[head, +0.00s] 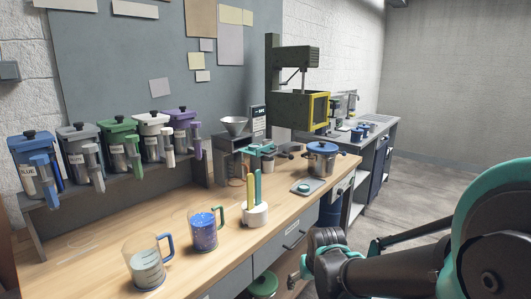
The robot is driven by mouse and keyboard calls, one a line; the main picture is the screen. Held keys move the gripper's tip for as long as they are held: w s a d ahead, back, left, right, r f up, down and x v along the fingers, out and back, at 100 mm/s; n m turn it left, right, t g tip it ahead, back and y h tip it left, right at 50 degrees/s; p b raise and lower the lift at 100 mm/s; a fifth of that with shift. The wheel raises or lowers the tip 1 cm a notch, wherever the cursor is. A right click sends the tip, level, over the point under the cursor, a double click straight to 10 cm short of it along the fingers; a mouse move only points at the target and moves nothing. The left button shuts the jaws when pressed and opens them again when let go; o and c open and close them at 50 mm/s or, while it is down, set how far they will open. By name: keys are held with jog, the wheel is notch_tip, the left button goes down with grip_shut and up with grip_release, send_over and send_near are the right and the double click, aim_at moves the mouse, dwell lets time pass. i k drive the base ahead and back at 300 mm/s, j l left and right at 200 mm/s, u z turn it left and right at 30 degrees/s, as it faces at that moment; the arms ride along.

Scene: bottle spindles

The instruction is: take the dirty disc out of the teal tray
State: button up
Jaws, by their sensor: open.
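A small, flat, pale grey-teal tray (318,184) lies on the wooden bench, in front of the steel pot. A small dark bluish round piece (304,188) sits on it; whether this is the dirty disc is too small to tell. No other clear teal tray shows. My arm comes in from the lower right, and what appears to be my gripper (298,274) hangs low beside the bench's front edge, partly hidden by my wrist. It is open, apart from the tray, and nothing shows in it.
A lidded pot (321,163) stands behind the tray. A white holder (255,215) with upright coloured sticks and two jugs, one clear (146,268) and one blue-filled (203,233), stand to the left. A green press (292,105) rises behind. The bench front is partly clear.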

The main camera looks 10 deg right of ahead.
aim_at(252, 147)
jog(key=i+l+u, duration=0.1)
jog(key=l, duration=0.25)
jog(key=i+l+u, duration=0.25)
jog(key=i+l, duration=0.15)
jog(key=l, duration=0.35)
